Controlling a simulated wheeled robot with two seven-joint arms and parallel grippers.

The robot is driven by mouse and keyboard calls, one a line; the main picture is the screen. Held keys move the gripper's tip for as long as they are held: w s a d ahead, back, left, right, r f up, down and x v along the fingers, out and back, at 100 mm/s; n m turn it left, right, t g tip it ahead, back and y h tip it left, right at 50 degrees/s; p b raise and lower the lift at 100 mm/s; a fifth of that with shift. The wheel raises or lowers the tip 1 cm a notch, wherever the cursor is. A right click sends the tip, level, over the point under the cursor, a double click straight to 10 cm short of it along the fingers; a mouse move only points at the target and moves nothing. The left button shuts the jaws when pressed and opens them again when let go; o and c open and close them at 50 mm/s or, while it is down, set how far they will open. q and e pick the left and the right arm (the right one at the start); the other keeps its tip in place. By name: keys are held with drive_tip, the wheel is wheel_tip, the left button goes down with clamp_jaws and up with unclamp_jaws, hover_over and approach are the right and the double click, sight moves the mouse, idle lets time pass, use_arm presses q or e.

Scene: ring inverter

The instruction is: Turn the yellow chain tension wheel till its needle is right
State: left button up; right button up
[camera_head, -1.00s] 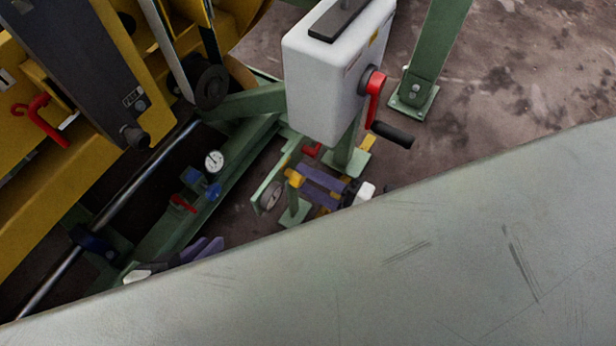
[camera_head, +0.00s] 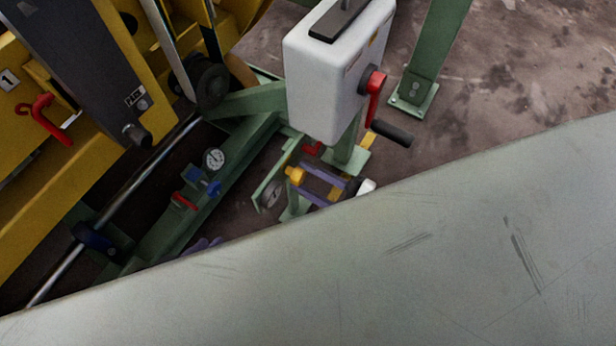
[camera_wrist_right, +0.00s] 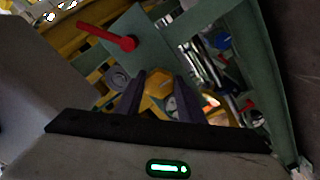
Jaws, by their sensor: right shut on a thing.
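The yellow chain tension wheel (camera_head: 295,175) is a small yellow knob on a green bracket low in the middle of the head view. A grey round dial (camera_head: 270,194) is beside it; its needle is too small to read. My right gripper (camera_head: 306,180) has its purple fingers shut on the wheel, reaching in from the right. In the right wrist view the wheel (camera_wrist_right: 158,82) sits between the two fingertips (camera_wrist_right: 159,82). My left gripper (camera_head: 212,242) shows only as purple finger ends at the edge of a grey panel; the rest is hidden.
The large grey panel (camera_head: 420,255) covers the lower part of the head view. A white box (camera_head: 325,75) with a red crank (camera_head: 374,90) stands above the wheel. A white gauge (camera_head: 213,159) and blue valve (camera_head: 208,186) are to the left.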

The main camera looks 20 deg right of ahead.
use_arm(q)
drive_tip(key=shift+w, duration=0.1)
use_arm(e)
drive_tip(key=o, duration=1.1)
use_arm(q)
drive_tip(key=shift+r, duration=0.1)
use_arm(e)
drive_tip(key=shift+s+d, duration=0.1)
use_arm(q)
drive_tip(key=shift+a+r+t+p, duration=0.35)
drive_tip(key=shift+a+p, duration=0.2)
drive_tip(key=shift+p, duration=0.2)
use_arm(e)
drive_tip(key=v, duration=1)
drive_tip(key=shift+d, duration=0.1)
use_arm(q)
drive_tip(key=shift+d+r, duration=0.1)
drive_tip(key=shift+d, duration=0.05)
